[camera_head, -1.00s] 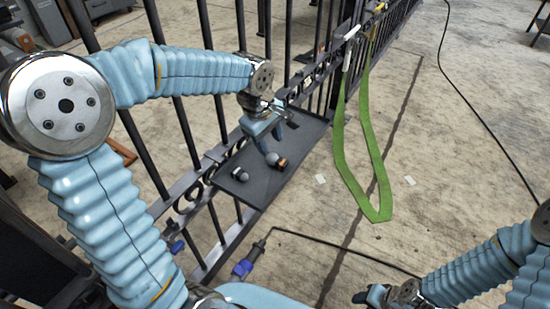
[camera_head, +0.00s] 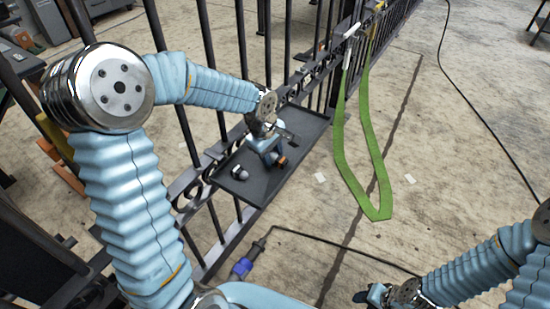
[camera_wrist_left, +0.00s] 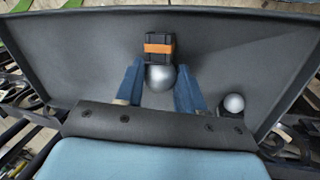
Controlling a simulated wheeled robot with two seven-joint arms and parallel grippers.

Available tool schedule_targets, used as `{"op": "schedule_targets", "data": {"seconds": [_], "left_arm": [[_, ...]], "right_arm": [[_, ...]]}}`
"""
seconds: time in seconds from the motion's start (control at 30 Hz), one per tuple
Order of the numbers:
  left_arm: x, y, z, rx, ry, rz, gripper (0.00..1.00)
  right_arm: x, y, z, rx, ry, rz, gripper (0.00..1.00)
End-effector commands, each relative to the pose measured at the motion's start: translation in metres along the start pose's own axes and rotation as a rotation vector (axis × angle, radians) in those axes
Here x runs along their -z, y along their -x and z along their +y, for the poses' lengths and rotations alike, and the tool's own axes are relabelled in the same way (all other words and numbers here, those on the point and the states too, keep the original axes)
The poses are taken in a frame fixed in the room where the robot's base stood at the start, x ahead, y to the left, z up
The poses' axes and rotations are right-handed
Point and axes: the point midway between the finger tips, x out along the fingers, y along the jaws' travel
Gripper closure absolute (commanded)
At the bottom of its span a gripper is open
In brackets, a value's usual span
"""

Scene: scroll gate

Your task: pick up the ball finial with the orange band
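The ball finial with the orange band (camera_wrist_left: 159,50) lies on its side in the dark tray (camera_wrist_left: 235,50). It has a silver ball and a dark base with an orange stripe. In the head view its orange part (camera_head: 281,161) shows beside my left gripper (camera_head: 270,158), which hides most of the rest. In the left wrist view my left gripper (camera_wrist_left: 160,88) is open, with a blue finger on each side of the silver ball. A gap shows between the fingers and the ball's sides. My right gripper (camera_head: 372,296) is at the bottom right, far from the tray; its fingers are unclear.
Black gate bars (camera_head: 212,80) rise behind the tray. A green strap (camera_head: 375,190) hangs to the right.

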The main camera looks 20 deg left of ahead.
Motion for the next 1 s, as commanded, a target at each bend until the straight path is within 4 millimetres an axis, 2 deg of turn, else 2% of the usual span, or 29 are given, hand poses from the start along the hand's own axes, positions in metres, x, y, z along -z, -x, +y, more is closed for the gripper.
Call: {"op": "schedule_targets", "data": {"seconds": [0.03,0.17,0.2,0.57,0.77,0.87,1.0], "left_arm": [[0.000,0.000,0.000,0.001,0.000,0.000,0.78],[0.000,0.000,0.000,0.001,0.000,0.000,0.98],[0.000,0.000,0.000,0.001,0.000,0.000,1.00],[0.000,0.007,0.002,-0.002,0.000,0.000,1.00],[0.000,0.035,0.008,-0.005,0.001,0.002,1.00],[-0.009,0.059,-0.004,-0.006,0.000,0.001,1.00],[-0.022,0.101,-0.021,-0.008,0.000,0.002,1.00]], "right_arm": [[0.000,0.000,0.000,0.000,0.000,0.000,0.57],[0.000,0.000,0.000,0.000,0.000,0.000,0.57],[0.000,0.000,0.000,0.000,0.000,0.000,0.57],[0.000,0.001,-0.001,0.000,0.000,0.000,0.57],[-0.001,0.004,-0.003,0.002,0.002,-0.002,0.57],[-0.001,0.004,-0.003,0.002,0.002,-0.003,0.57],[-0.001,0.006,-0.004,0.003,0.003,-0.004,0.57]]}}
